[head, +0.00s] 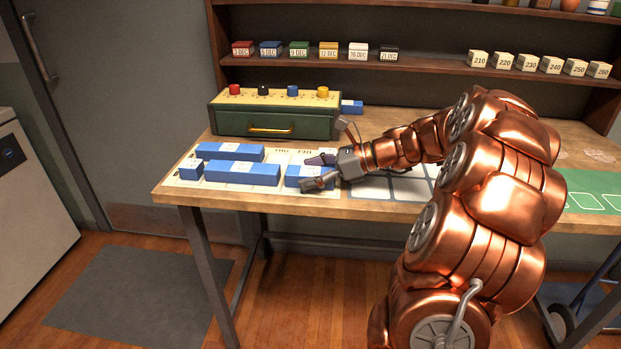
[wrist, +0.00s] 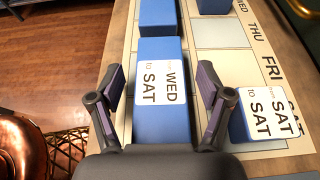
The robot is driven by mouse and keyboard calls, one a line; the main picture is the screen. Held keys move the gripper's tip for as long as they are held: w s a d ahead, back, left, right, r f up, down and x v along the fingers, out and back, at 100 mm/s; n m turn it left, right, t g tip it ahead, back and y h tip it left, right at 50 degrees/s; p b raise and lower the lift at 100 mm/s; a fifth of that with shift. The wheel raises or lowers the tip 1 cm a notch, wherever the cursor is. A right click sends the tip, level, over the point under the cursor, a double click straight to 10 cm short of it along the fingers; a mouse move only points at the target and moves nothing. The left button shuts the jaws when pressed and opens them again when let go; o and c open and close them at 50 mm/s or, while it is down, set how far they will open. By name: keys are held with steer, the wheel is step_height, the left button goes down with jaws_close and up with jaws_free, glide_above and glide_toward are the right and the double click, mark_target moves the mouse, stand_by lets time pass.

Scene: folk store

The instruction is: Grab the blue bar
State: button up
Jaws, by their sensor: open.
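A blue bar with a white "WED to SAT" label (wrist: 147,122) lies between the fingers of my gripper (wrist: 161,88) in the wrist view. The fingers stand open on either side of it, with a visible gap on the right; contact on the left is unclear. In the head view my gripper (head: 311,173) is low over this blue bar (head: 302,172) near the table's front edge and partly covers it. Other blue bars lie to its left: a front one (head: 241,174), a back one (head: 230,151) and a short one (head: 190,169).
A short "SAT to SAT" bar (wrist: 248,128) lies close right of the right finger in the wrist view. A green drawer box (head: 275,118) with coloured knobs stands behind the bars. Another blue block (head: 352,106) sits beside it. Shelves (head: 420,70) with labelled blocks are above.

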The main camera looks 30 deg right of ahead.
steer(key=shift+c, duration=0.3)
steer(key=c, duration=1.2)
